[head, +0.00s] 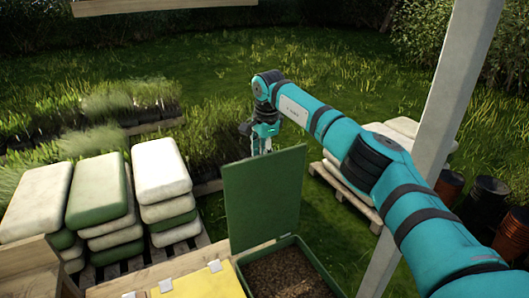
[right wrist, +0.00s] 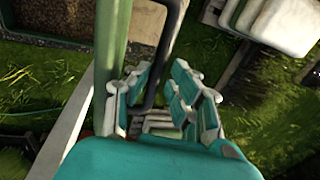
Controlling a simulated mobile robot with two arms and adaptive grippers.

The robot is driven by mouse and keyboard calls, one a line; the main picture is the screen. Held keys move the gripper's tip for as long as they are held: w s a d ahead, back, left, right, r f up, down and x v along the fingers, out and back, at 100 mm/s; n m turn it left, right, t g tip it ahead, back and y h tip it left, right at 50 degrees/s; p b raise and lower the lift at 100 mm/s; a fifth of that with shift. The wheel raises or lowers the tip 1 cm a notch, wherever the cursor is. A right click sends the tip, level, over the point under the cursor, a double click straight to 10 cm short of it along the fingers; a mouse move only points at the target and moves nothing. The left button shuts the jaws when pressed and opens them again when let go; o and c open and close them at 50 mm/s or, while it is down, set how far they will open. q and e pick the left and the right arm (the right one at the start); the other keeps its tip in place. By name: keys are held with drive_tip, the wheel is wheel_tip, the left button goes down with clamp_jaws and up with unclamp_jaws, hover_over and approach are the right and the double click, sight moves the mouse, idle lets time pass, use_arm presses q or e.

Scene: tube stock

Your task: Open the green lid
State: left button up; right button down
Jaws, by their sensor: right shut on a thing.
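The green lid (head: 262,198) stands roughly upright at the back of a green bin (head: 318,275) of brown, soil-like material, so the bin is open. My right gripper (head: 262,148) is behind the lid's top edge, and the lid partly hides it. In the right wrist view, my right gripper (right wrist: 160,95) has its fingers around a dark bar-like handle (right wrist: 158,65) beside the lid's green edge (right wrist: 113,40). The brown-filled bin also shows at the upper left there. My left gripper is not in view.
A yellow lid (head: 200,283) lies left of the open bin. Stacked sacks (head: 160,170) stand on pallets at the left, and more sacks (head: 400,128) lie on a pallet at the right. A grey post (head: 440,120) rises near my right arm. Dark pots (head: 484,203) stand at the right.

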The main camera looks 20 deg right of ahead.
drive_tip(key=shift+w+f, duration=0.1)
drive_tip(key=shift+f, duration=0.2)
drive_tip(key=c, duration=1.5)
unclamp_jaws()
drive_tip(key=shift+c, duration=0.2)
drive_tip(key=shift+o, duration=1)
drive_tip(key=shift+w+a+f, duration=0.1)
drive_tip(key=shift+w+f, duration=0.05)
drive_tip(key=shift+w, duration=0.1)
drive_tip(key=r, duration=1)
drive_tip(key=shift+s, duration=0.4)
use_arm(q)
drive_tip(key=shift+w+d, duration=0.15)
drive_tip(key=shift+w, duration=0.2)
use_arm(e)
drive_tip(key=shift+s+r, duration=0.15)
drive_tip(key=shift+r, duration=0.45)
